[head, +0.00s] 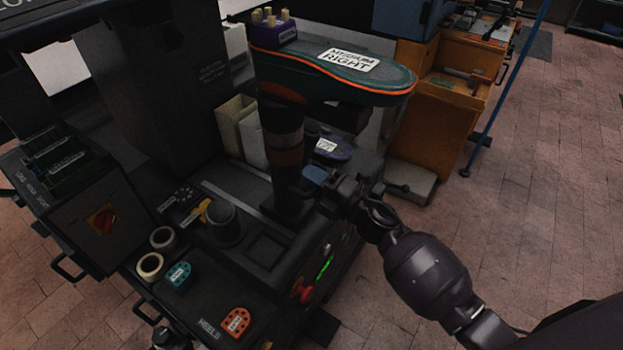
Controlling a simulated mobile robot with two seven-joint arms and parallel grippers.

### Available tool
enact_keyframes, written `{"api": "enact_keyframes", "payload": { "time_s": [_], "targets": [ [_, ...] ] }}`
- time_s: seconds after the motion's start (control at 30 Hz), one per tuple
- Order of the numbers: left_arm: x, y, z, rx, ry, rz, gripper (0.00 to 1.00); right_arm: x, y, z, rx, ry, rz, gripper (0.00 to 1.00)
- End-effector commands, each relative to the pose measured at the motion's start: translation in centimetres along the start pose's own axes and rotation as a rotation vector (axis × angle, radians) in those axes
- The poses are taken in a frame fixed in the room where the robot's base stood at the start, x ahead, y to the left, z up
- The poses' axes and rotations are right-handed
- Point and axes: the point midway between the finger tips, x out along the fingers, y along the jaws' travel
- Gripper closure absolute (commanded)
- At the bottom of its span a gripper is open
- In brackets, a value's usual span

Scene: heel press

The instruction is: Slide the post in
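The post (284,150) is a dark upright column with a brownish band. It stands on the black press and carries a green, orange-edged sole-shaped plate (290,72) labelled "MEDIUM RIGHT". My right gripper (312,188) is low beside the post, on its right, at a small blue block (315,174). Its fingertips are dark against the machine, and I cannot tell whether they are shut on the block or touch the post. A dark part at the bottom left edge may be my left gripper (172,339); its fingers are not clear.
The press deck (225,275) has a dark round knob (223,218), tape rings (150,266), a teal heel piece (178,276) and an orange one (235,322). A red button (301,290) is at the front.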

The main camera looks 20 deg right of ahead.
Motion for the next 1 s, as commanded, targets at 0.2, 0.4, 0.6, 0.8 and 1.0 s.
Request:
{"api": "enact_keyframes", "payload": {
  "time_s": [0.2, 0.4, 0.6, 0.8, 1.0],
  "targets": [
    [0.0, 0.1, 0.0, -0.002, 0.001, 0.000, 0.57, 0.0, 0.0, 0.0, 0.000, 0.000, 0.000, 1.00],
    [0.0, 0.1, 0.0, -0.002, 0.001, 0.000, 0.57, 0.0, 0.0, 0.0, 0.000, 0.000, 0.000, 1.00],
    [0.1, 0.1, 0.1, -0.002, -0.002, 0.000, 0.57, 1.2, -0.2, 0.0, 0.000, 0.000, 0.000, 1.00],
    [0.2, 0.1, 0.6, -0.002, -0.009, 0.001, 0.57, 4.7, -0.9, 0.0, -0.001, 0.001, 0.000, 1.00],
    [0.5, 0.2, 1.4, 0.001, -0.022, 0.004, 0.57, 9.2, -1.9, -0.1, 0.001, 0.001, 0.000, 1.00]
  ]
}}
